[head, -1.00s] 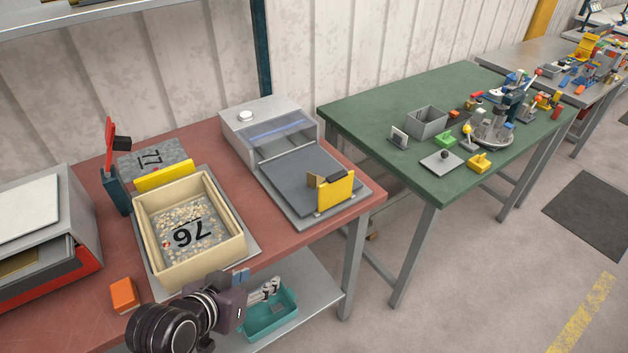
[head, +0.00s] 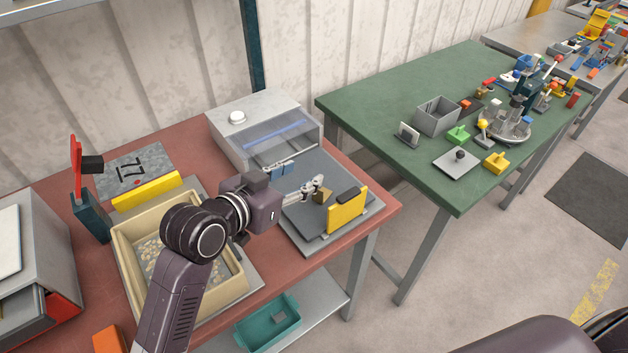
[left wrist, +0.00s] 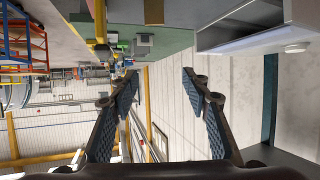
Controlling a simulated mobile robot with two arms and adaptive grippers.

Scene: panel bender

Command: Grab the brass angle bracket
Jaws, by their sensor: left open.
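The brass angle bracket (head: 322,196) is a small brown-gold piece on the dark grey bed of the panel bender (head: 285,205), close to the yellow block (head: 347,211). My left gripper (head: 300,176) is open and empty over the bed, just behind and left of the bracket. One finger partly overlaps the bracket's outline in the head view. In the left wrist view the open fingers (left wrist: 164,88) have nothing between them. A brass-coloured piece (left wrist: 154,11), apparently the bracket, shows at the top edge there. My right gripper is not in view.
The bender's grey housing with a clear cover (head: 262,128) stands behind the bed. A cream bin (head: 118,238) of small pieces is at left, partly hidden by my arm. A green table (head: 370,98) stands to the right across a gap. A teal bin (head: 268,322) sits below.

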